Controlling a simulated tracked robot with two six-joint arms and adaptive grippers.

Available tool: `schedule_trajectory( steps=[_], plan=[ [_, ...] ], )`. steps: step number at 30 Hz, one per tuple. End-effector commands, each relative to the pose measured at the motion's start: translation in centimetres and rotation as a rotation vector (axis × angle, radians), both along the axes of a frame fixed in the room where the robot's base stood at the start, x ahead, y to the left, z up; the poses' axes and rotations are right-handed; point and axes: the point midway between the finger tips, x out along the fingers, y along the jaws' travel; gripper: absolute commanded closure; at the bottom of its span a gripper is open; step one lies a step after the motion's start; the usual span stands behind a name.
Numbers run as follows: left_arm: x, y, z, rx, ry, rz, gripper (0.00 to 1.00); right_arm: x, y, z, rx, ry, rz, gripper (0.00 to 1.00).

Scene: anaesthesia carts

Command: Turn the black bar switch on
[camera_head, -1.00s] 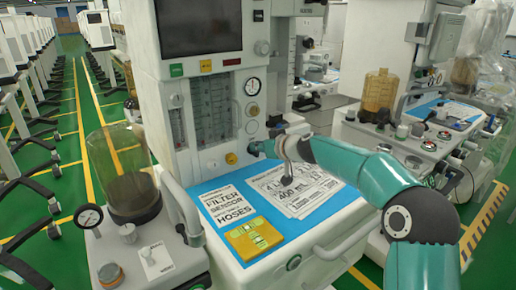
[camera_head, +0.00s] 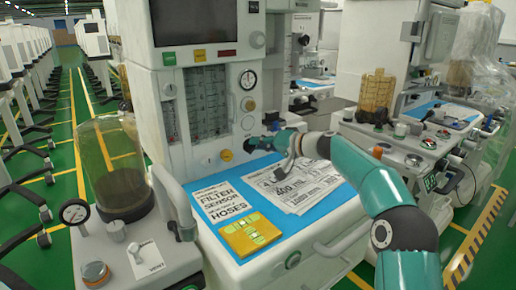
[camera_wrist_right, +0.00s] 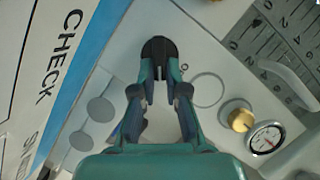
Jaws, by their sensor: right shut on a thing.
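The black bar switch (camera_wrist_right: 158,48) shows between my fingertips in the right wrist view, on the pale front panel of the anaesthesia cart. My right gripper (camera_wrist_right: 159,70) is shut on it, with one finger on each side. In the head view my right gripper (camera_head: 252,145) reaches in from the right and touches the lower part of the cart's panel. There the gripper mostly hides the switch, and its exact angle is hard to tell. My left gripper is in neither view.
Below is a blue worktop (camera_head: 262,206) with printed sheets and a yellow pad (camera_head: 250,235). A clear canister (camera_head: 117,165) stands at the left.

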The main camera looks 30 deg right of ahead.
Motion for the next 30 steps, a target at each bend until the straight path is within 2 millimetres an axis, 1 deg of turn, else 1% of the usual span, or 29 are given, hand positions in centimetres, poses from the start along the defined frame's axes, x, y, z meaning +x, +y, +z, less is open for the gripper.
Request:
schedule_trajectory(
  steps=[1, 12, 18, 24, 30],
  plan=[
    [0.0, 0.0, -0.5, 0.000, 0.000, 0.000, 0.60, 0.1, -0.1, -0.6, 0.044, 0.010, -0.001, 1.00],
    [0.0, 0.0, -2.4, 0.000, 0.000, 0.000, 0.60, 0.2, -0.3, -1.3, 0.386, 0.057, 0.000, 1.00],
    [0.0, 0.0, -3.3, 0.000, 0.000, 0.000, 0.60, 0.2, -0.3, -1.5, 0.532, 0.078, 0.000, 1.00],
    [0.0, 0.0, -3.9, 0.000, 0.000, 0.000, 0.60, 0.2, -0.3, -1.6, 0.631, 0.092, 0.001, 1.00],
    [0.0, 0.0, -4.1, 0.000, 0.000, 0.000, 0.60, 0.2, -0.3, -1.6, 0.678, 0.100, 0.001, 1.00]
  ],
)
